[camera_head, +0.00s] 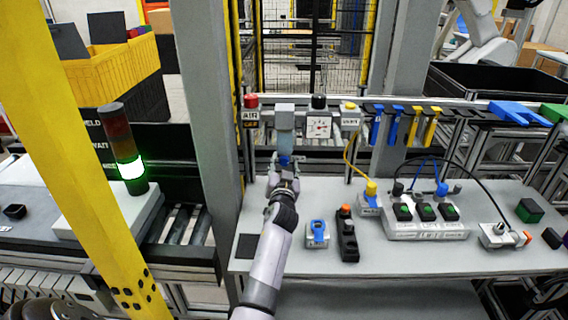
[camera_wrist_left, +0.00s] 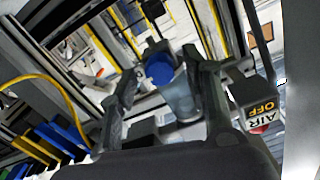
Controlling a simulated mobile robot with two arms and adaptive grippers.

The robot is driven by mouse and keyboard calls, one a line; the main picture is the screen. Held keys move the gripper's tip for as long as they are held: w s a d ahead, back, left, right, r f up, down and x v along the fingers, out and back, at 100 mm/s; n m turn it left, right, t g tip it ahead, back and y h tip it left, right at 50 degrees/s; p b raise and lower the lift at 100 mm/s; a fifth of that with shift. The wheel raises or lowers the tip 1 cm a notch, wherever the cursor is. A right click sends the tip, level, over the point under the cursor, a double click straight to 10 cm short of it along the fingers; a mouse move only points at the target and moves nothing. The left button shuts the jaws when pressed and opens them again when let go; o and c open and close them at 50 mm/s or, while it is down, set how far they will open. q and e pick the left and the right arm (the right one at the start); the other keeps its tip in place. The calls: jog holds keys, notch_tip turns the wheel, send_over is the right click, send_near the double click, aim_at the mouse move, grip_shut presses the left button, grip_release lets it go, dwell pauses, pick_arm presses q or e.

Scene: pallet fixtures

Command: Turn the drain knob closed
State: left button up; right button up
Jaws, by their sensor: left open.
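The drain knob (camera_head: 285,159) is a small blue cap under the clear bowl (camera_head: 285,142) of the air unit on the fixture's rail. In the left wrist view the blue knob (camera_wrist_left: 159,70) shows beneath the translucent bowl (camera_wrist_left: 183,102). My left gripper (camera_head: 286,168) reaches up to it from below. In the left wrist view my left gripper (camera_wrist_left: 166,72) is open, with one finger on each side of the knob and bowl. I cannot tell whether a finger touches the knob. My right gripper is in neither view.
An AIR OFF sign (camera_head: 250,116) with a red button is left of the unit, a pressure gauge (camera_head: 319,126) right of it. A yellow cable (camera_head: 352,157) hangs further right. The grey bench (camera_head: 330,205) holds a blue-topped device (camera_head: 317,233) and a switch block (camera_head: 347,240).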

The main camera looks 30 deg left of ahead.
pick_arm(q)
jog(key=shift+s, duration=0.1)
jog(key=shift+c, duration=1.2)
jog(key=c, duration=0.5)
grip_shut()
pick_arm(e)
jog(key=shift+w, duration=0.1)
